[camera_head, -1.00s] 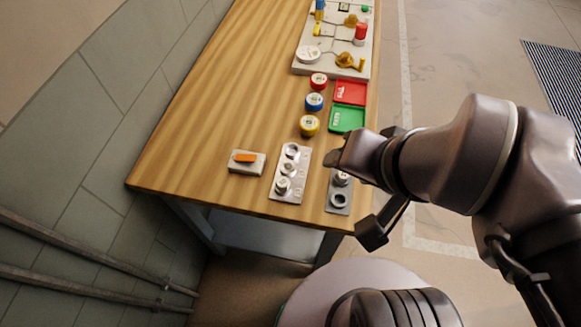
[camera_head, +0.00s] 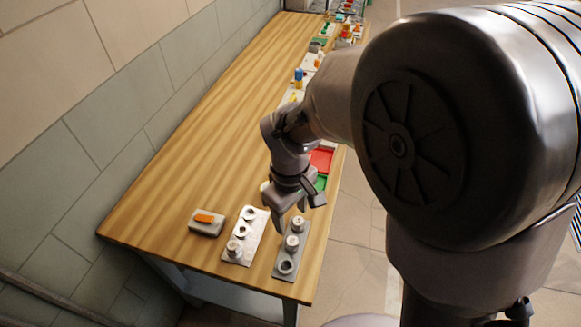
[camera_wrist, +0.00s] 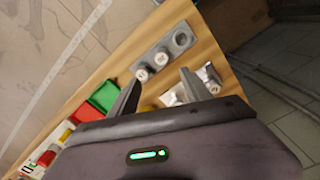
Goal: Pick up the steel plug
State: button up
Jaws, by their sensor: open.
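A dark grey plate (camera_head: 278,253) lies near the table's front right corner; it also shows in the wrist view (camera_wrist: 150,63). Two round steel plugs stand upright in it, a far one (camera_head: 298,221) and a middle one (camera_head: 292,241). In the wrist view they are the left one (camera_wrist: 142,75) and the middle one (camera_wrist: 161,58). The near socket (camera_head: 286,267) is an empty ring. I cannot tell which plug the task means. My gripper (camera_head: 297,208) is open and empty above the far end of the plate. Its fingers (camera_wrist: 162,77) point towards the plugs, apart from them.
A silver plate (camera_head: 252,240) with several round fittings lies just left of the dark plate. Red (camera_head: 320,160) and green trays lie beyond my gripper. The table's left side is bare.

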jog(key=b, duration=0.2)
send_over(293, 241)
jog(key=f, duration=0.3)
jog(key=w+f, duration=0.1)
jog(key=f, duration=0.1)
jog(key=shift+a+f, duration=0.2)
jog(key=shift+f, duration=0.15)
jog(key=f+b, duration=0.1)
jog(key=f, duration=0.1)
jog(key=s+f+b, duration=0.1)
jog(key=f, duration=0.1)
jog(key=shift+d+f, duration=0.1)
jog(key=shift+f, duration=0.55)
jog(key=shift+r, duration=0.1)
jog(key=shift+c, duration=0.7)
grip_shut()
